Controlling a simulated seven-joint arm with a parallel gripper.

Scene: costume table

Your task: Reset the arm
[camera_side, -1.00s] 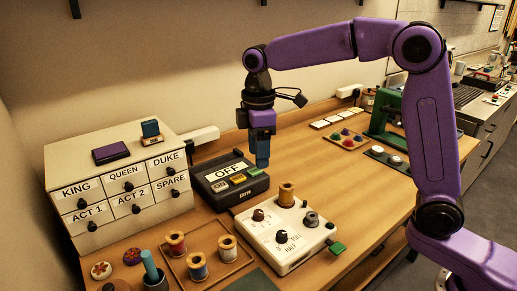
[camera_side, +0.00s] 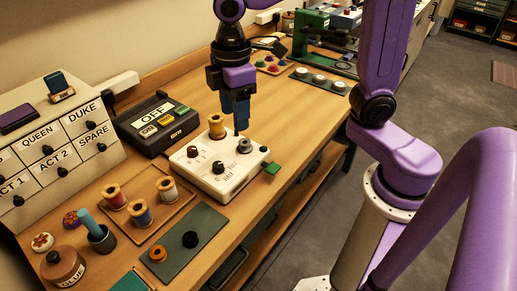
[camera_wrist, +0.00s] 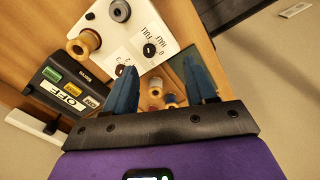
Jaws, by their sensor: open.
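My gripper (camera_side: 237,116) has blue fingers and hangs pointing down over the white control box (camera_side: 196,183), near its back edge. It is open and empty; in the wrist view the two blue fingers (camera_wrist: 165,88) stand wide apart. The white box carries dark knobs, a grey knob (camera_side: 244,146) and a thread spool (camera_side: 217,127) standing at its back. The fingertips in the side view appear close to the spool and the grey knob; I cannot tell the exact height. In the wrist view the spool (camera_wrist: 84,42) and the box (camera_wrist: 150,22) lie beyond the left finger, apart from it.
A black box with an OFF display (camera_side: 152,115) stands left of the white box. The labelled drawer cabinet (camera_side: 62,150) is at far left. A wooden tray (camera_side: 134,228) holds several spools. A green mat (camera_side: 207,226) with two rings lies in front. Colour pots and a green machine (camera_side: 308,35) stand behind.

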